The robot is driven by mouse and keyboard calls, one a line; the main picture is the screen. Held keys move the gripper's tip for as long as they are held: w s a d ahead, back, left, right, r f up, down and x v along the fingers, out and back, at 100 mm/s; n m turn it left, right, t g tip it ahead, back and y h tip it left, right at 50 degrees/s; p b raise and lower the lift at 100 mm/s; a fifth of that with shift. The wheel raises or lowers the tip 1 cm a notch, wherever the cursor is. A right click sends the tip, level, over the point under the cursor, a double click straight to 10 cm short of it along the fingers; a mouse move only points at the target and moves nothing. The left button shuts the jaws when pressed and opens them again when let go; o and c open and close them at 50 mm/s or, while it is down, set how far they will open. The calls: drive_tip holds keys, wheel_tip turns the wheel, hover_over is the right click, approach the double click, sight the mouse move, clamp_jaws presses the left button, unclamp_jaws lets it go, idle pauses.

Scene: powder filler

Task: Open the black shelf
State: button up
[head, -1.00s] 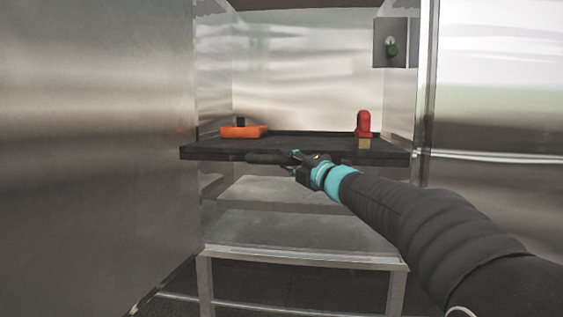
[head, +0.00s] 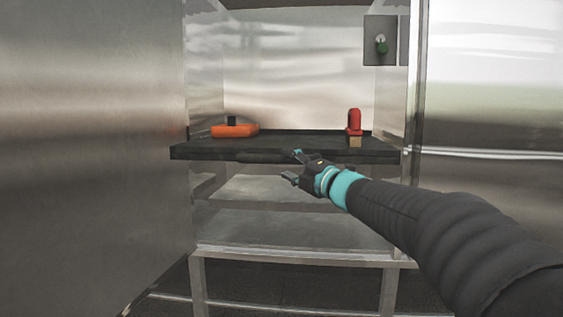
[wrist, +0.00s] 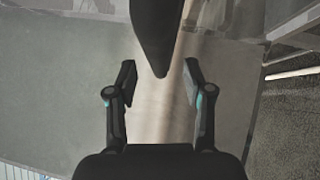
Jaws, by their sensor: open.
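The black shelf (head: 212,152) is a flat dark tray in a metal cabinet, standing out past the cabinet's side edges. A dark bar handle (head: 258,157) runs along its front edge. My gripper (head: 293,166) is open at the right end of this handle, with one fingertip up near the shelf's front edge and the other lower. In the wrist view, my gripper's two fingers (wrist: 159,76) are spread, with nothing held. A dark tapered piece, probably the handle (wrist: 153,30), ends between the fingertips, apparently not touching either.
A metal shelf (head: 285,230) lies below.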

drive_tip(key=v, duration=0.7)
drive_tip(key=shift+s+d+f, duration=0.1)
drive_tip(key=shift+d+f, duration=0.05)
